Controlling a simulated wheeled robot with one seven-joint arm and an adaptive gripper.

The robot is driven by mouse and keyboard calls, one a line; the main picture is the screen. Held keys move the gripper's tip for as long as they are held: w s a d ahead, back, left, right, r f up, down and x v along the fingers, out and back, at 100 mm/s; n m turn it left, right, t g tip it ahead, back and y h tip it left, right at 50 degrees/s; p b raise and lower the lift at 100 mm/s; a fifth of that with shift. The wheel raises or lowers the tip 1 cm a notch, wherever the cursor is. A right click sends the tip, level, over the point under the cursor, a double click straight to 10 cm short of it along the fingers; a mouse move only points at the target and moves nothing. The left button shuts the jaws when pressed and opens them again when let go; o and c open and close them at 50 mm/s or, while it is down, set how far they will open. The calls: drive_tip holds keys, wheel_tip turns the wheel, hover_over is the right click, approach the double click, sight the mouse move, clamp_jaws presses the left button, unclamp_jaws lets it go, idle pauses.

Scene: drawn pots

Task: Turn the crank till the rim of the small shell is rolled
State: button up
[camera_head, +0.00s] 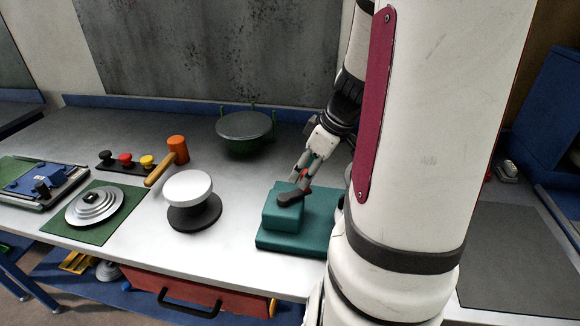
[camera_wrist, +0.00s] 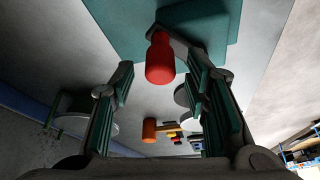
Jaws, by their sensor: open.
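My gripper (camera_head: 301,184) reaches down over the teal machine (camera_head: 318,232) on the bench, with its fingers open. In the wrist view the crank's red handle (camera_wrist: 160,60) stands between and slightly beyond my two open fingers (camera_wrist: 163,88), with a gap visible on both sides. The dark crank arm (camera_wrist: 183,38) runs from the handle across the teal body.
Left of the machine stand a white round-topped stand (camera_head: 188,184), an orange mallet (camera_head: 177,150) and stepped metal discs (camera_head: 95,204) on a green mat (camera_head: 118,232). A green round pan (camera_head: 244,127) is behind. Bare bench lies between the white stand and the machine.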

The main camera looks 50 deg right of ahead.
drive_tip(key=shift+w+f, duration=0.15)
drive_tip(key=shift+f, duration=0.25)
clamp_jaws()
